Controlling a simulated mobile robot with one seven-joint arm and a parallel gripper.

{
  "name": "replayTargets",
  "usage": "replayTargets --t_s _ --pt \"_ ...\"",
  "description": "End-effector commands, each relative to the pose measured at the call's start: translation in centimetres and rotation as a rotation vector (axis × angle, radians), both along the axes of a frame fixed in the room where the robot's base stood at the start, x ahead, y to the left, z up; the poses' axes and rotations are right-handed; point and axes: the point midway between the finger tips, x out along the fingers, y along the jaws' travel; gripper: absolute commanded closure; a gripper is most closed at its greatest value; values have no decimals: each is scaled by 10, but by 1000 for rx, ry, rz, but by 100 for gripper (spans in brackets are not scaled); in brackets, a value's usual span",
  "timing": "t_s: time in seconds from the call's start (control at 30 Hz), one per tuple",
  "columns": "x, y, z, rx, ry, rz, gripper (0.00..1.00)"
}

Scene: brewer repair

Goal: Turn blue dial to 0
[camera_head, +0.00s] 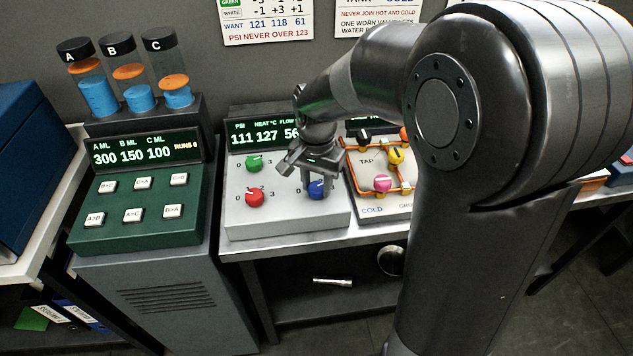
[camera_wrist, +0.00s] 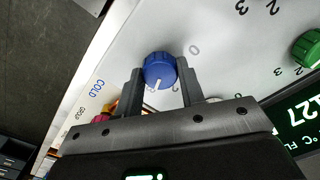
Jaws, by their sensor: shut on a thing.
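The blue dial (camera_head: 317,187) is at the front right of a light grey control panel (camera_head: 285,225). My gripper (camera_head: 314,184) reaches down to it, with fingers on both sides. In the wrist view the blue dial (camera_wrist: 159,66) sits between the two fingers of my gripper (camera_wrist: 159,82), which are shut on it. Its white pointer mark faces down in that picture, toward my gripper's body. A printed 0 shows on the panel to the upper right of the dial there. Another digit is partly hidden beside the right finger.
A green dial (camera_head: 254,163) and a red dial (camera_head: 254,198) are on the same panel. Its display (camera_head: 265,133) reads PSI 111, heat 127; the flow value is partly covered. A dark green button panel (camera_head: 140,205) stands left. An orange-piped board (camera_head: 385,190) stands right.

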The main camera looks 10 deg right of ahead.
Motion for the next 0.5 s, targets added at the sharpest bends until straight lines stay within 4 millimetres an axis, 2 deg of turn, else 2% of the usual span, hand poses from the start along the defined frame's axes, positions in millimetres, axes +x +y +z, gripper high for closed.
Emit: replayTargets --t_s 0.27,0.5 --pt "0 0 0 0 -1 80 87" --pt "0 0 0 0 -1 257 87"
